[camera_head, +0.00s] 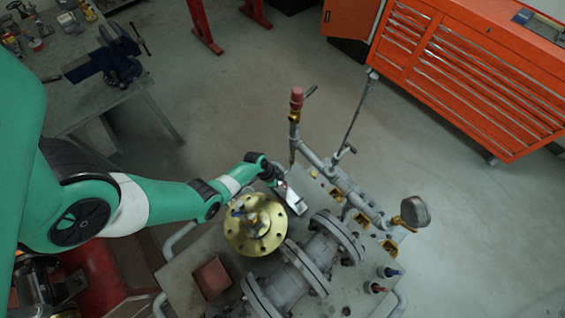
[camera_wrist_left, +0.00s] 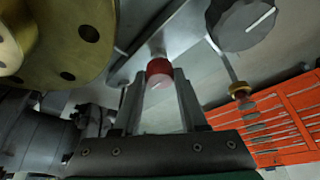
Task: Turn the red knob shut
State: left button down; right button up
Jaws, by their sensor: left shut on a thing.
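The red knob (camera_wrist_left: 159,73) is in the middle of the left wrist view, between the two fingertips of my left gripper (camera_wrist_left: 163,82). The fingers are shut on its sides. In the head view my left arm comes in from the left, and my left gripper (camera_head: 281,186) is over the grey pipe rig, just right of the brass flange (camera_head: 256,226). There the knob is too small and too covered to make out well. My right gripper is not in either view.
The brass flange also fills the upper left of the wrist view (camera_wrist_left: 75,35). A dark round dial (camera_wrist_left: 243,20) is at its upper right. A vertical pipe with a red cap (camera_head: 297,96) and a gauge (camera_head: 415,211) stand on the rig. An orange tool cabinet (camera_head: 480,70) is behind.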

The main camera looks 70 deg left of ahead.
pick_arm(q)
jog(key=shift+m, duration=0.4)
jog(key=shift+f, duration=0.1)
jog(key=shift+c, duration=2.2)
grip_release()
jog(key=p+v, duration=1.1)
jog(key=p, duration=0.1)
jog(key=shift+a+r, duration=0.2)
jog(key=shift+r, duration=0.15)
